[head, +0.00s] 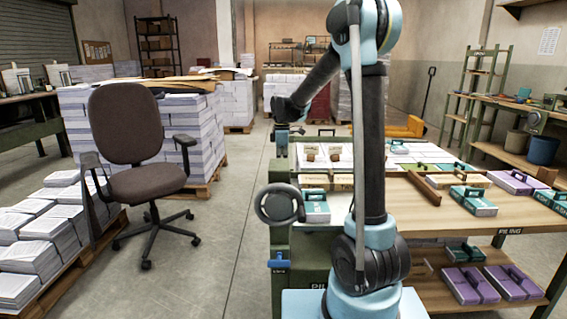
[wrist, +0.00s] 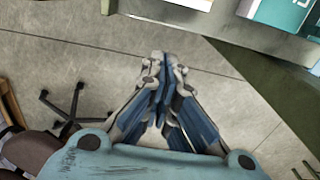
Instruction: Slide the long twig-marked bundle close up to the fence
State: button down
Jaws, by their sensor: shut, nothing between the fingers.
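My gripper (head: 281,146) hangs beyond the left edge of the work table in the head view. In the wrist view its fingers (wrist: 163,75) are together and empty, above bare floor. A brown wooden strip (head: 422,188), which may be the fence, lies across the table right of my arm. The twig mark is too small to make out, so I cannot tell which bundle is the long one. My arm hides part of the table.
More teal (head: 473,199) and purple (head: 514,182) bundles lie on the table's right side, with others on the shelf below. A handwheel (head: 279,204) juts from the near left corner. An office chair (head: 140,150) and paper stacks stand left; the floor between is clear.

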jog(key=shift+d+f, duration=0.7)
jog(key=shift+f, duration=0.3)
jog(key=shift+d+f, duration=0.65)
jog(key=shift+f, duration=0.35)
jog(key=shift+d+f, duration=0.7)
jog(key=shift+f, duration=0.3)
